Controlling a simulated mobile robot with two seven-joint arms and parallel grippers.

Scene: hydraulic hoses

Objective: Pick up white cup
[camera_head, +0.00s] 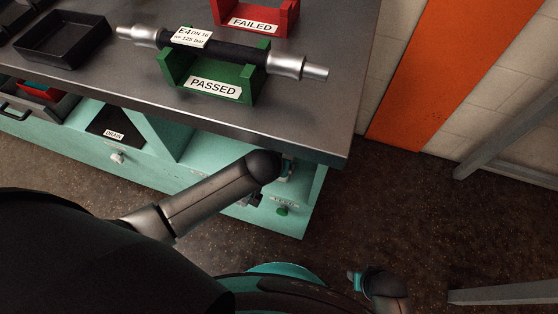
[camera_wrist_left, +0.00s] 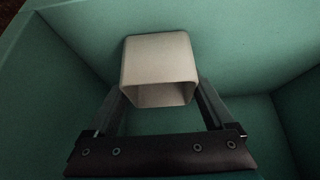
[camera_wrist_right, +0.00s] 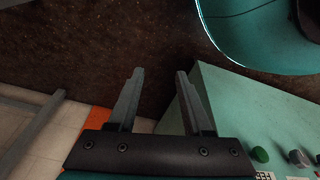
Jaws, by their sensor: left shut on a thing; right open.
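The white cup (camera_wrist_left: 158,60) shows in the left wrist view, inside a teal compartment (camera_wrist_left: 255,45). Its open rim faces the camera, and its inside is in shadow. My left gripper (camera_wrist_left: 161,92) is shut on the cup, one finger at each side. In the head view my left arm reaches to the teal cabinet (camera_head: 215,190) under the tabletop's edge; the cup cannot be made out there. My right gripper (camera_wrist_right: 160,72) is open and empty over the dark floor. It also shows at the bottom of the head view (camera_head: 354,281).
A dark hose with metal ends (camera_head: 236,53) lies across the green PASSED holder (camera_head: 212,88) on the grey tabletop (camera_head: 130,85).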

